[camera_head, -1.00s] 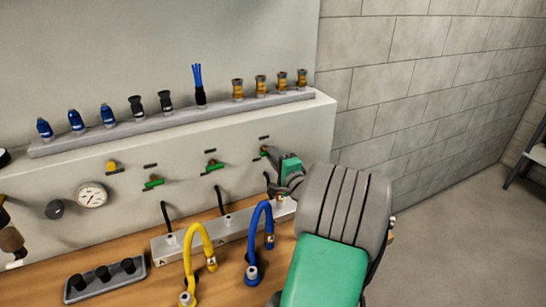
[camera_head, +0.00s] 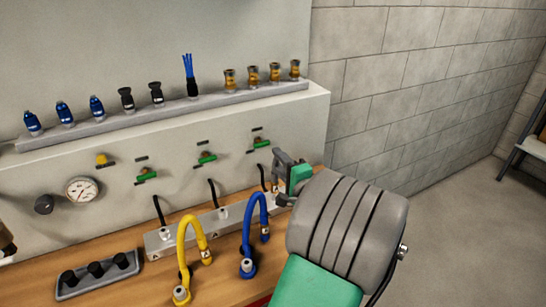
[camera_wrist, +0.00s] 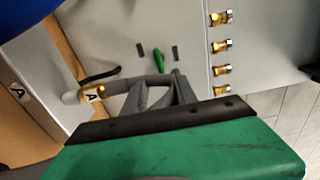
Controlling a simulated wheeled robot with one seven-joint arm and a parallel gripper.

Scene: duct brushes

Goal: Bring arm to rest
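My gripper (camera_head: 281,172) is in front of the right part of the panel, above the right end of the hose manifold. A green lever also shows in the wrist view (camera_wrist: 158,60), beyond the fingertips. My green and grey arm covers the bench's right end.
A yellow hose (camera_head: 190,240) and a blue hose (camera_head: 250,225) arch up close left of my arm. A grey hose end with a brass ring (camera_wrist: 93,93) lies near the fingers. A shelf (camera_head: 150,115) holds brushes and brass fittings.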

